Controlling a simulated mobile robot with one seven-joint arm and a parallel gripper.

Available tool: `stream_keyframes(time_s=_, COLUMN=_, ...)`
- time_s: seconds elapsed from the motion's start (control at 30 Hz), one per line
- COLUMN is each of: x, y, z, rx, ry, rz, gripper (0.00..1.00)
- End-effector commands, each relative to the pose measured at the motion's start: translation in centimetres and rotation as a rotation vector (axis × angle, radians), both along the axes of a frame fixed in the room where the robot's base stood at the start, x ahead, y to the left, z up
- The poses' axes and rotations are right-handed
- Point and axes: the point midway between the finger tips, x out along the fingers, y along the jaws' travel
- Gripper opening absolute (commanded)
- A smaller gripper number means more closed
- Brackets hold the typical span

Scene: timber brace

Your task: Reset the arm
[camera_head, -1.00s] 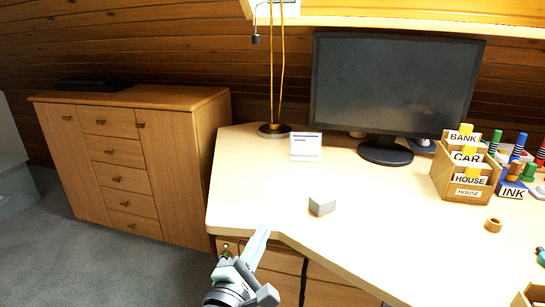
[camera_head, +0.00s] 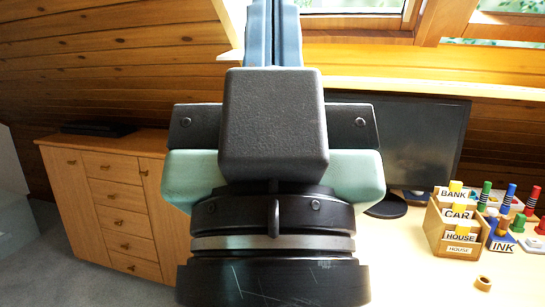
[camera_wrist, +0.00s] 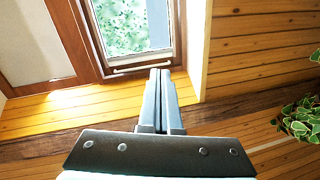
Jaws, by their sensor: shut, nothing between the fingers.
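My gripper (camera_head: 272,30) fills the middle of the head view, raised close to the camera with its fingers pointing up. In the wrist view its two long grey fingers (camera_wrist: 160,80) lie side by side, shut with nothing between them. They point toward a window (camera_wrist: 130,28) in the sloping wood ceiling. My wrist and gripper body hide the middle of the desk and much of the monitor in the head view.
A desk (camera_head: 415,270) stands to the right with a dark monitor (camera_head: 425,145), a wooden card holder (camera_head: 455,232) and several stamps near an ink pad (camera_head: 502,244). A wooden cabinet (camera_head: 115,205) stands left. Leaves (camera_wrist: 300,120) show at the right in the wrist view.

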Motion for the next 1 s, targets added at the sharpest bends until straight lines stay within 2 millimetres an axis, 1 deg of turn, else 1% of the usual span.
stream_keyframes(time_s=0.03, x=0.0, y=0.0, z=3.3, rx=0.000, ry=0.001, rz=0.000, gripper=0.00)
stream_keyframes(time_s=0.4, x=0.1, y=0.1, z=14.5, rx=-0.001, ry=0.002, rz=0.000, gripper=0.00)
stream_keyframes(time_s=0.5, x=0.1, y=0.1, z=17.3, rx=-0.001, ry=0.002, rz=0.000, gripper=0.00)
stream_keyframes(time_s=0.6, x=0.1, y=0.1, z=19.4, rx=-0.001, ry=0.002, rz=0.000, gripper=0.00)
stream_keyframes(time_s=0.7, x=0.1, y=0.1, z=20.8, rx=-0.002, ry=0.003, rz=0.001, gripper=0.00)
stream_keyframes(time_s=0.77, x=0.1, y=0.1, z=21.3, rx=-0.002, ry=0.003, rz=0.001, gripper=0.00)
stream_keyframes(time_s=0.87, x=0.1, y=0.1, z=21.5, rx=-0.002, ry=0.003, rz=0.001, gripper=0.16)
stream_keyframes(time_s=1.0, x=0.1, y=0.1, z=21.4, rx=-0.002, ry=0.002, rz=0.001, gripper=0.41)
